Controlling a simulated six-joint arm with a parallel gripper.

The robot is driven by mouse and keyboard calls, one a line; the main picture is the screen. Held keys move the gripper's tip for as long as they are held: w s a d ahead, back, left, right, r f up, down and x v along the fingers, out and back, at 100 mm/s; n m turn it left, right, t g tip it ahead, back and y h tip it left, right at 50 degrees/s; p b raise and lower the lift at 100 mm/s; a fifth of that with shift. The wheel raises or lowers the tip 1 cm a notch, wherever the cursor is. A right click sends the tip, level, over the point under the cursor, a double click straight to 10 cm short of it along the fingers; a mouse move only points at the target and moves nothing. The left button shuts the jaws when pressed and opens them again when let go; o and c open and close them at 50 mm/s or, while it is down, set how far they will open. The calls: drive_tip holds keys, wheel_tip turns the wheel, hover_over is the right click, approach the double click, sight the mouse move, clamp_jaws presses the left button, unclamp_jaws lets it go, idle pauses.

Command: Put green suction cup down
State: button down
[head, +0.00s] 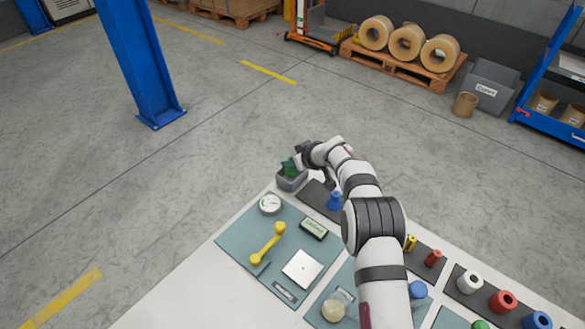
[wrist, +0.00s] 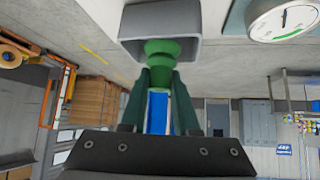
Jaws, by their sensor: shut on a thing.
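The green suction cup (wrist: 162,48) is held between the fingertips of my gripper (wrist: 161,76) in the wrist view. In the head view the green cup (head: 289,168) shows at a small grey bin (head: 292,183), beside my gripper (head: 297,164). In the wrist view the cup's wide end overlaps the mouth of the grey bin (wrist: 128,22). I cannot tell whether it touches the bin's floor. My gripper is shut on the cup. The fingers appear dark green, with something blue visible between them.
A round white dial gauge (head: 270,204) stands close to the bin; it also shows in the wrist view (wrist: 284,20). A blue piece (head: 335,201) stands on the dark mat (head: 314,196) under my arm. A yellow handled part (head: 268,246) lies on the teal mat (head: 238,241).

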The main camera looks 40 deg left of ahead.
sight(292, 169)
wheel_tip(292, 169, down, 4)
drive_tip(key=shift+r, duration=0.25)
drive_tip(key=c, duration=0.9)
unclamp_jaws()
